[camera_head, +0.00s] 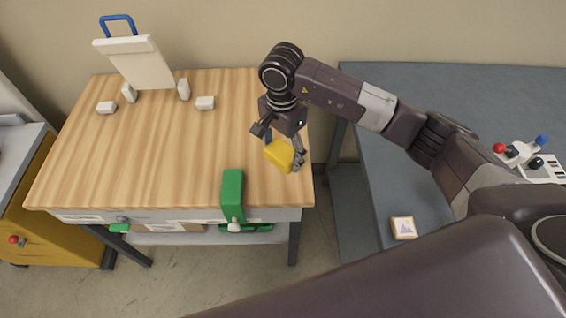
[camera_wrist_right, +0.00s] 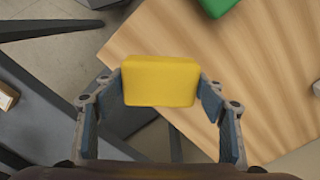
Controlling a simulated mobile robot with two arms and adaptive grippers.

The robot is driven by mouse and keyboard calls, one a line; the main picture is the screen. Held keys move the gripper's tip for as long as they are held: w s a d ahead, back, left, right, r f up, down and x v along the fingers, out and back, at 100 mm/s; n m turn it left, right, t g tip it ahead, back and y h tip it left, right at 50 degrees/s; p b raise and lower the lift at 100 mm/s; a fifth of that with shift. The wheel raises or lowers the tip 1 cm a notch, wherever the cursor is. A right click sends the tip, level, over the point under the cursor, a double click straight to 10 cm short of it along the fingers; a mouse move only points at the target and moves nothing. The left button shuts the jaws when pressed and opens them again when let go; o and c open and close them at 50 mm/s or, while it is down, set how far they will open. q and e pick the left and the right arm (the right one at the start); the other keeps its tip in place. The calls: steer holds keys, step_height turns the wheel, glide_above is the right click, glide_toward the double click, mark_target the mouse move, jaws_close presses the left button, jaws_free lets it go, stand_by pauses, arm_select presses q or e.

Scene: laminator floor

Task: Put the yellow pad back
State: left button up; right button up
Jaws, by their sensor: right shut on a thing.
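The yellow pad (camera_head: 279,154) is a small block held in my right gripper (camera_head: 281,146) near the right edge of the wooden table (camera_head: 130,170). In the right wrist view the yellow pad (camera_wrist_right: 160,81) sits between the two blue-padded fingers of my right gripper (camera_wrist_right: 160,92), which are shut on it. The pad looks slightly tilted in the head view. I cannot tell whether it touches the table top. My left gripper is not in view.
Several white blocks (camera_head: 205,103) and a white board with a blue handle (camera_head: 139,62) are at the back. A grey bench (camera_head: 375,190) is on the right. The table's middle is clear.

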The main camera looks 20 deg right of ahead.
mark_target(282, 175)
step_height(282, 175, down, 4)
steer(key=shift+r, duration=0.25)
step_height(282, 175, down, 4)
steer(key=shift+r+p, duration=0.25)
steer(key=shift+p, duration=0.4)
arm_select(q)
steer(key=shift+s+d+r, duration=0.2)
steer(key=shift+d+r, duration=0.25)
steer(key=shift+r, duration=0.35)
arm_select(e)
steer(key=shift+f, duration=0.15)
steer(key=o, duration=1)
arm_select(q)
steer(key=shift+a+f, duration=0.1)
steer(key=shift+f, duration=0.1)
